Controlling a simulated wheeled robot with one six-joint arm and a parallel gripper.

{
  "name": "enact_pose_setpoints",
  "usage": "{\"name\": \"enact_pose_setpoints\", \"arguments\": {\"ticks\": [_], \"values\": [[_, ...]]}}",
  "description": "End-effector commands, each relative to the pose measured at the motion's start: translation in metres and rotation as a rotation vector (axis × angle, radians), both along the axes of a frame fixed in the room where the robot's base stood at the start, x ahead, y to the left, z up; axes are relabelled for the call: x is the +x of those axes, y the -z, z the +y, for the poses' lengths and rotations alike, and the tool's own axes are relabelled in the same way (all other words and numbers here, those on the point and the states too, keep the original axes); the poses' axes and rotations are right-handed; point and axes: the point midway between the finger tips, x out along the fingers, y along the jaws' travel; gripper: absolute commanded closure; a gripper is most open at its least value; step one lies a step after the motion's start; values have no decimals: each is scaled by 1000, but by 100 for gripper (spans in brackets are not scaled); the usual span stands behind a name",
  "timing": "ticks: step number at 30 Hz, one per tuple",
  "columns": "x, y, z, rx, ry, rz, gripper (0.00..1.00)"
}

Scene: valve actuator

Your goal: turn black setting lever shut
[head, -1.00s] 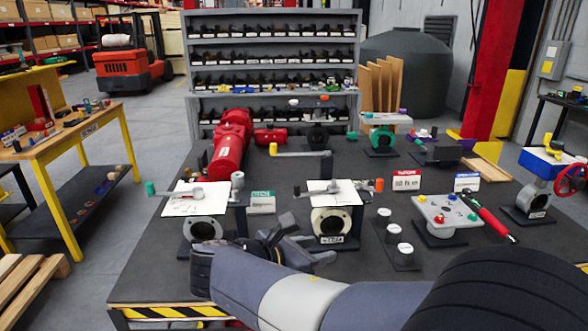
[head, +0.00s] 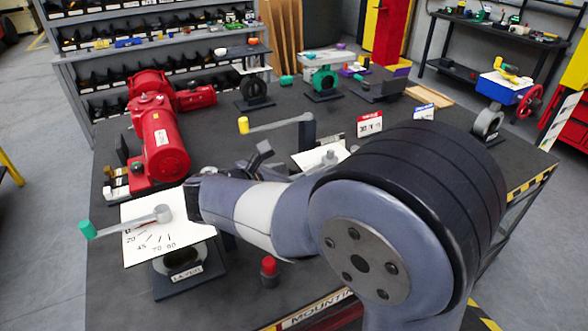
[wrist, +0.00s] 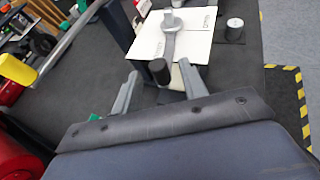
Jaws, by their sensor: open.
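A grey lever (wrist: 170,42) with a black cylindrical knob (wrist: 158,71) pivots on a white plate (wrist: 200,40) in the wrist view. The knob stands over the plate's near edge. My gripper (wrist: 158,80) is open, with one finger on each side of the knob in the picture. I cannot tell whether the fingers are level with it, and no contact shows. In the head view the white plate (head: 316,157) is partly visible behind my arm, which hides the black knob.
A scale plate (head: 140,245) has a teal-knobbed lever (head: 125,222) at front left. A yellow-knobbed lever (head: 275,124) stands behind my arm. A red actuator (head: 157,135) lies at left, and a red knob (head: 268,265) stands in front.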

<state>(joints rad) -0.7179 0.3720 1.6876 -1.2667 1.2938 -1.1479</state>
Motion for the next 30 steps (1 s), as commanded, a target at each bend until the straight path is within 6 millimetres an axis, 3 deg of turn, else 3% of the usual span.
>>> {"name": "enact_pose_setpoints", "arguments": {"ticks": [6,17,30], "values": [[18,10,-17,0,2,1,59],[22,13,-20,1,-2,0,59],[22,12,-20,1,-1,0,93]]}}
